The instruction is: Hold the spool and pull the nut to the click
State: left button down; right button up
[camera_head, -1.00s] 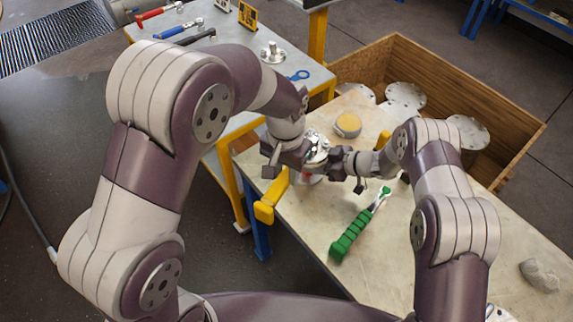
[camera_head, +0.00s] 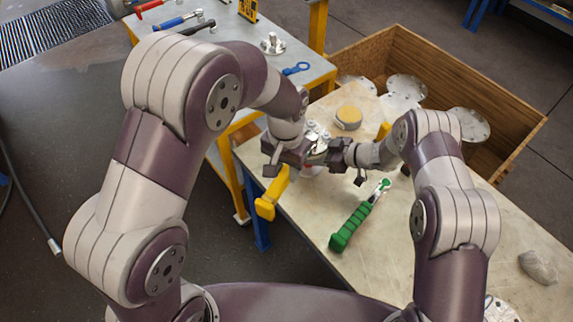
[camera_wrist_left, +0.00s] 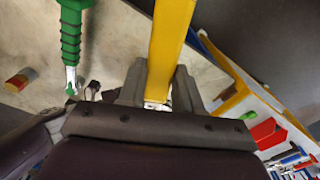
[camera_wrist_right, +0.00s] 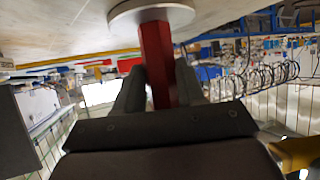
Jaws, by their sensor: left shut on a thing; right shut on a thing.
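The spool (camera_head: 316,138) stands on the pale table between my grippers, a metal flange with bolts at its top. In the right wrist view it shows as a red faceted column (camera_wrist_right: 157,62) against a round grey flange (camera_wrist_right: 150,10). My right gripper (camera_head: 329,153) is shut on that red column from the right. My left gripper (camera_head: 280,166) is shut on a yellow handle (camera_head: 271,194), seen between its fingers in the left wrist view (camera_wrist_left: 168,50). The left hand is close beside the spool's top. The nut, and how the tool meets it, are hidden by the hands.
A green-handled wrench (camera_head: 357,218) lies in front. A yellow-topped round item (camera_head: 348,118) stands behind. A wooden crate (camera_head: 500,105) with metal discs borders the table's far side. The side bench (camera_head: 235,55) carries tools. A grey lump (camera_head: 540,267) lies at right.

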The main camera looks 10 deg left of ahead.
jog(key=shift+s+f, duration=0.2)
jog(key=shift+f, duration=0.05)
pick_arm(q)
jog(key=shift+w+a+m, duration=0.25)
jog(key=shift+a+m, duration=0.25)
jog(key=shift+r, duration=2.55)
pick_arm(e)
jog(key=o, duration=1)
jog(key=shift+w+r, duration=0.1)
jog(key=shift+d+r, duration=0.1)
jog(key=v, duration=1.1)
jog(key=shift+d+r, duration=0.1)
jog(key=shift+d, duration=0.25)
